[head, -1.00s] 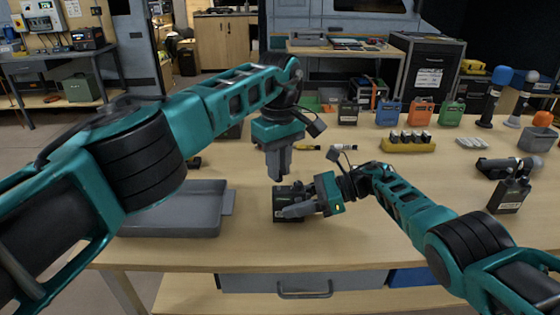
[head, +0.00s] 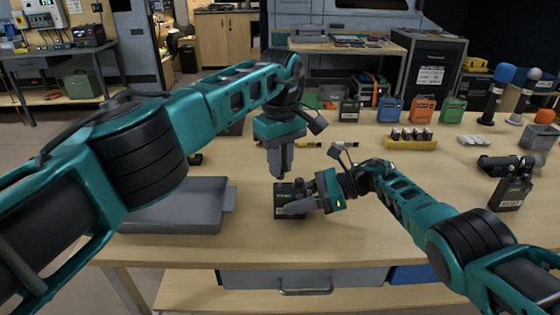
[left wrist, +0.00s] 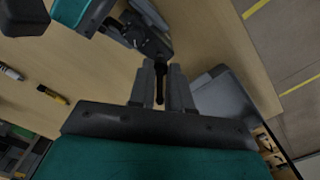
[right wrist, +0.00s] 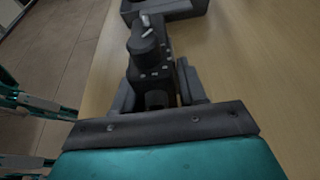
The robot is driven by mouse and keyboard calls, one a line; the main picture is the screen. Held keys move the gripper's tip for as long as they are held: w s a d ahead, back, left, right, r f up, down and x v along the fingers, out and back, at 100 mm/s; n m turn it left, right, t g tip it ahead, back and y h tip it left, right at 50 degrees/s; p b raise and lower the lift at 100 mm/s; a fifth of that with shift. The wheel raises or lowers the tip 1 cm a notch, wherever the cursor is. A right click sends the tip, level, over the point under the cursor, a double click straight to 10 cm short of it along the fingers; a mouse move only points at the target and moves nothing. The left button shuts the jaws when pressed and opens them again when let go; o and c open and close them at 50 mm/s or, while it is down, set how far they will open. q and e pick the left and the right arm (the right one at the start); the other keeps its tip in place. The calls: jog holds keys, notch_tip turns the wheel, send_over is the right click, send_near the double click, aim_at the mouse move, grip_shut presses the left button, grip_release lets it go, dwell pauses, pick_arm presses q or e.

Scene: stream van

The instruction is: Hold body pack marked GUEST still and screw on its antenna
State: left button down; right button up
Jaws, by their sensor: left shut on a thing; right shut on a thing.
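A black body pack (head: 287,211) is on the table in front of me; its marking is not readable. My right gripper (head: 296,207) is shut on it from the right, and the pack also fills the middle of the right wrist view (right wrist: 150,62). My left gripper (head: 279,174) points straight down just above the pack's top. It is shut on a thin dark antenna, whose black shaft shows between the fingers in the left wrist view (left wrist: 160,84). I cannot tell whether the antenna touches or is threaded into the pack.
A grey tray (head: 228,201) lies to the left. Behind stand a yellow battery holder (head: 409,144) and blue, orange and green packs. Another dark pack with antennas (head: 511,191) stands at the right. The table's front strip is clear.

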pick_arm(q)
jog(key=shift+f, duration=0.95)
dwell(2.4)
jog(key=m, duration=0.4)
dwell(0.3)
jog(key=shift+m, duration=2)
jog(key=m, duration=0.4)
